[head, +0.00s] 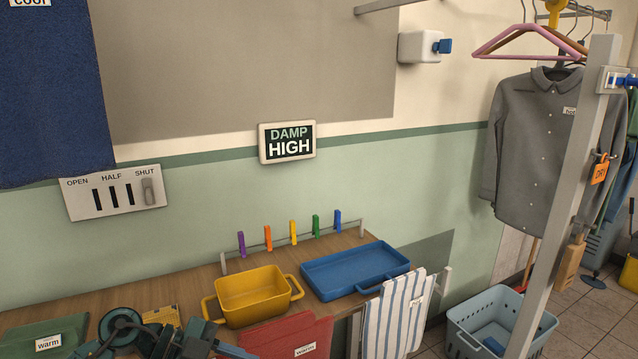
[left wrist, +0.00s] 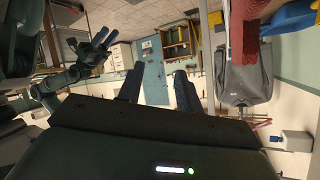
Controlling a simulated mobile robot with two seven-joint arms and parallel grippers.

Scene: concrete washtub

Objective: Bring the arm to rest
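My left gripper (left wrist: 157,82) shows in the left wrist view with its two dark fingers apart and nothing between them. Its fingers point toward the room, with a blue-grey door far behind them. A second dark gripper, my right one (left wrist: 97,40), shows at the upper left of that view with its fingers spread and nothing seen between them. In the head view, dark arm parts of mine fill the lower left edge, in front of the table. No gripper fingertips can be made out clearly there.
A wooden table (head: 166,291) holds a yellow tub (head: 250,296), a blue tray (head: 345,276) and several coloured pegs. A striped towel (head: 395,315) hangs at its right end. A grey post (head: 566,190), a hanging grey shirt (head: 537,150) and a light-blue basket (head: 470,320) stand to the right.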

